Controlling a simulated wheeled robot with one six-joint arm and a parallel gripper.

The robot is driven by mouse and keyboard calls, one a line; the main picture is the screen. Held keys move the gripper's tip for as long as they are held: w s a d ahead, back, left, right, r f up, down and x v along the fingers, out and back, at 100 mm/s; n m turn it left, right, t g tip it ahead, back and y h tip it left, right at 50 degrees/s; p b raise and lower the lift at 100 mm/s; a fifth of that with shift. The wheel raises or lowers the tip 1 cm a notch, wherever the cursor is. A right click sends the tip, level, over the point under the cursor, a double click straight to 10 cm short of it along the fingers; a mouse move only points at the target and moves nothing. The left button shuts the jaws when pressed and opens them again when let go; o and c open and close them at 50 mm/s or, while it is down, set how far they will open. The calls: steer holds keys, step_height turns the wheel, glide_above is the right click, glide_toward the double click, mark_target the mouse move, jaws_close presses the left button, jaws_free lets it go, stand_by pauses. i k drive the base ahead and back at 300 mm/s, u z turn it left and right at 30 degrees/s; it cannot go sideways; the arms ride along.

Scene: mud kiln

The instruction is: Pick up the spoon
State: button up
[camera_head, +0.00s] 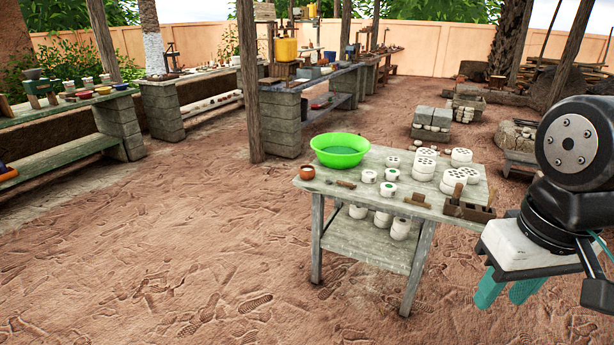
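I cannot make out a spoon for sure. A small dark item (329,182) lies near the front left edge of the wooden table, too small to identify. Beside it is a short brown wooden piece (346,184). My gripper (508,291) hangs at the right of the view, in front of and to the right of the table. Its two teal fingers point down and stand apart, with nothing seen between them.
The wooden table (420,213) carries a green basin (340,149), a small clay pot (307,172), white perforated cylinders (425,168) and a wooden box (468,211). Work benches stand behind. The earth floor (170,260) left of the table is clear.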

mark_target(329, 182)
steer(key=u, duration=0.1)
steer(key=i, duration=0.75)
steer(key=u, duration=0.35)
steer(key=i, duration=1.5)
steer(key=u, duration=0.2)
